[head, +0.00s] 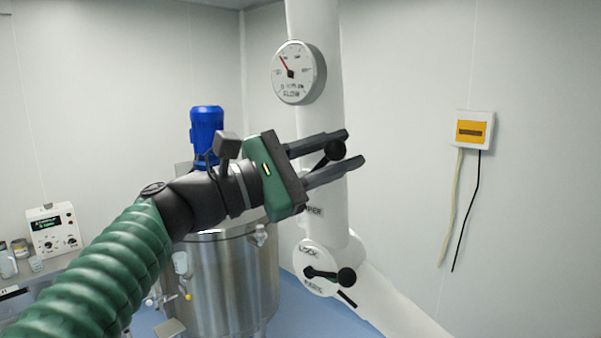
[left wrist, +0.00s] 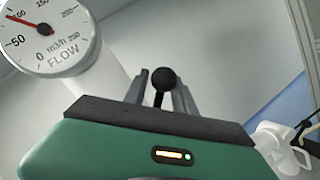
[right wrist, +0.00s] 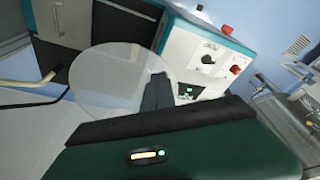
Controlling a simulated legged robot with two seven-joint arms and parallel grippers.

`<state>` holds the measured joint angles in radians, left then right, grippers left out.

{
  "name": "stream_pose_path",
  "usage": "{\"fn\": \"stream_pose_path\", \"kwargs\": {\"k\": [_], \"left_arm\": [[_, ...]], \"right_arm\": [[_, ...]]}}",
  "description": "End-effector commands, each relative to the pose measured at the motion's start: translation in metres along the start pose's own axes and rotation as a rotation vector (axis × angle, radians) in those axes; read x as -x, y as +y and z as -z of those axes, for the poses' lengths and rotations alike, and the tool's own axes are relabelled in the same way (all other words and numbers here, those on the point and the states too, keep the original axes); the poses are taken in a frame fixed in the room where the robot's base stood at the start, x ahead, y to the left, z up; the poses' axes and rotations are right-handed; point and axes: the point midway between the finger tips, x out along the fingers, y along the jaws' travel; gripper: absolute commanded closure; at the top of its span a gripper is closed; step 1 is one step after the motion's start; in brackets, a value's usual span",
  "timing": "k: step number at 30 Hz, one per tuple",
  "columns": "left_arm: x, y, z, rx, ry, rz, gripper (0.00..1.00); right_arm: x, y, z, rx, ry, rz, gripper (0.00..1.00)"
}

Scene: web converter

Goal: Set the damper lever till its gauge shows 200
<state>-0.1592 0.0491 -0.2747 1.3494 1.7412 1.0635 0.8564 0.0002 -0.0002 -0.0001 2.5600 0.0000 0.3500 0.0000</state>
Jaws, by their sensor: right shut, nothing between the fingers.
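The damper lever's black ball knob (head: 335,150) stands in front of the white duct. My left gripper (head: 355,149) is open with its fingers on either side of the knob. In the left wrist view, the knob (left wrist: 164,79) sits between the two fingers; whether they touch it I cannot tell. The round flow gauge (head: 298,73) is on the duct above; it also shows in the left wrist view (left wrist: 50,36), its red needle near 100. My right gripper (right wrist: 158,92) is shut and empty in the right wrist view.
Below is a round LOCK plate (head: 314,268) with a second black-knobbed lever (head: 347,277). A steel tank (head: 228,280) with a blue motor (head: 206,132) stands behind my left arm. A yellow-fronted wall box (head: 474,130) hangs at right. A translucent disc (right wrist: 110,85) is near my right gripper.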

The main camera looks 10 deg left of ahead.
Motion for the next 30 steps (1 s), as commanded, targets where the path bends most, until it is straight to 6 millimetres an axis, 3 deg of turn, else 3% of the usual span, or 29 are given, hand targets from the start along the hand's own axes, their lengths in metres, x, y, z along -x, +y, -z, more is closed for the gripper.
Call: {"fn": "stream_pose_path", "kwargs": {"k": [1,6,12,15,26,28,30], "left_arm": [[0.014,-0.005,0.005,-0.004,0.003,-0.004,0.68],[0.063,-0.009,0.003,-0.006,0.003,-0.003,0.68],[0.114,-0.01,-0.002,-0.007,0.001,0.002,0.68],[0.128,-0.009,-0.003,-0.007,0.001,0.004,0.68],[0.139,-0.007,-0.005,-0.004,-0.001,0.005,0.68],[0.137,-0.01,-0.004,-0.01,0.003,0.015,0.78],[0.128,-0.027,0.004,-0.044,0.028,0.072,0.87]], "right_arm": [[-0.014,0.0,-0.003,0.0,0.0,0.0,1.0],[-0.038,0.0,-0.009,0.001,0.0,0.0,1.0],[-0.057,0.0,-0.013,0.0,0.0,0.0,1.0],[-0.06,0.0,-0.014,0.0,0.0,0.0,1.0],[-0.061,0.0,-0.014,0.0,0.0,0.0,1.0],[-0.061,0.0,-0.014,0.0,0.0,0.0,1.0],[-0.062,0.0,-0.015,0.0,0.0,0.0,1.0]]}}
